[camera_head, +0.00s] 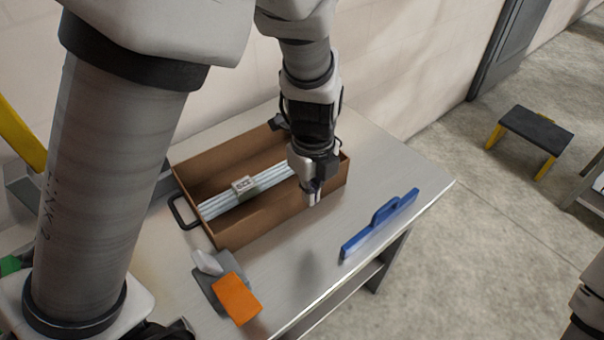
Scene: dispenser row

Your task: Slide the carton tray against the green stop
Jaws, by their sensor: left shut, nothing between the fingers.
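The carton tray (262,224) is an open brown box on the metal table, with a bundle of pale rods or tubes and a small label inside. A dark handle sticks out at its left end. My left gripper (313,198) is shut and empty, pointing down over the front wall near the tray's right end. I cannot tell whether it touches the tray. A small green piece (9,265) shows at the left edge, mostly cut off or hidden by my arm; I cannot tell whether it is the stop. My right gripper is not in view.
A blue bar with a handle (380,222) lies near the table's right front edge. An orange block (237,298) on a grey piece sits in front of the tray. A step stool (535,130) stands on the floor.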

